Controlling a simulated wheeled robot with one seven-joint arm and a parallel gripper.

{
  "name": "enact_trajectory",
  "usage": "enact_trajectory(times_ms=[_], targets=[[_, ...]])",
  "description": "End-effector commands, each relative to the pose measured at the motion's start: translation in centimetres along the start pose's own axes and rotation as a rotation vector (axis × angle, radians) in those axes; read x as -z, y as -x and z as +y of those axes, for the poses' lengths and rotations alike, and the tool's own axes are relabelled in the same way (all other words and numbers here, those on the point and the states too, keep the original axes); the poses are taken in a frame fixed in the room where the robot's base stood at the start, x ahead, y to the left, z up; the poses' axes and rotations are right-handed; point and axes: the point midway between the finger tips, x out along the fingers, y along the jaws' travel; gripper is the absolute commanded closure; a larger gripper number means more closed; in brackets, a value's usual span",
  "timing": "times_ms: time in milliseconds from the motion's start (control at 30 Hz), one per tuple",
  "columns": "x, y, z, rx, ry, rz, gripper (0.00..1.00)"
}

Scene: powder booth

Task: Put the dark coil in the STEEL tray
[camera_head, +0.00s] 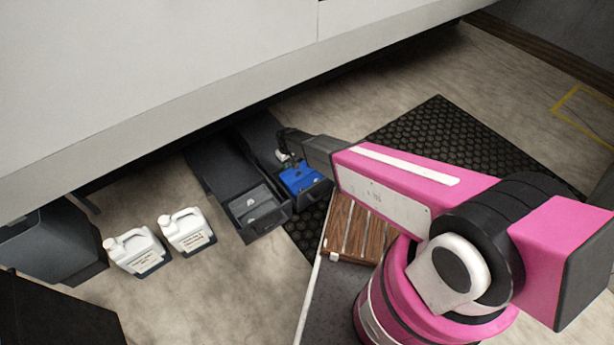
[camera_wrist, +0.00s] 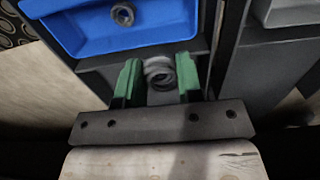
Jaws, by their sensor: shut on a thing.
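In the wrist view, my gripper (camera_wrist: 160,85) has green fingers shut on a grey coil (camera_wrist: 159,74). I cannot tell from its shade whether this is the dark coil. It is held just in front of the blue tray (camera_wrist: 70,35), which has another ring-shaped coil (camera_wrist: 122,14) in it. A pale grey tray, likely the steel tray (camera_wrist: 285,14), shows at the upper right, cut off by the frame. In the head view, the grey tray (camera_head: 250,201) lies in the left drawer and the blue tray (camera_head: 306,180) in the right one. My gripper (camera_head: 288,160) is over the right drawer, its fingers unclear.
Two open dark drawers (camera_head: 268,229) stand side by side under a large pale overhanging panel (camera_head: 150,70). Two white jugs (camera_head: 187,231) are on the floor to the left. A wooden slatted piece (camera_head: 352,232) is near my base. A black mat (camera_head: 430,135) lies behind my arm.

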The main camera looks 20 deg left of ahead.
Motion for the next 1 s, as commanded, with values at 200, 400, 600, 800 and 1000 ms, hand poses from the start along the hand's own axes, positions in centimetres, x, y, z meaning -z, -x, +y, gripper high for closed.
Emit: enact_trajectory(times_ms=[200,400,600,800,1000], targets=[[-0.8,-2.0,3.1,0.0,-0.004,-0.001,0.89],[-2.0,-4.4,6.9,0.0,-0.002,-0.001,0.89],[-3.0,-6.3,10.0,0.0,-0.002,0.0,0.89],[-3.4,-7.1,11.0,0.0,0.0,0.0,0.89],[-3.3,-9.3,11.1,0.001,0.001,-0.002,0.89]])
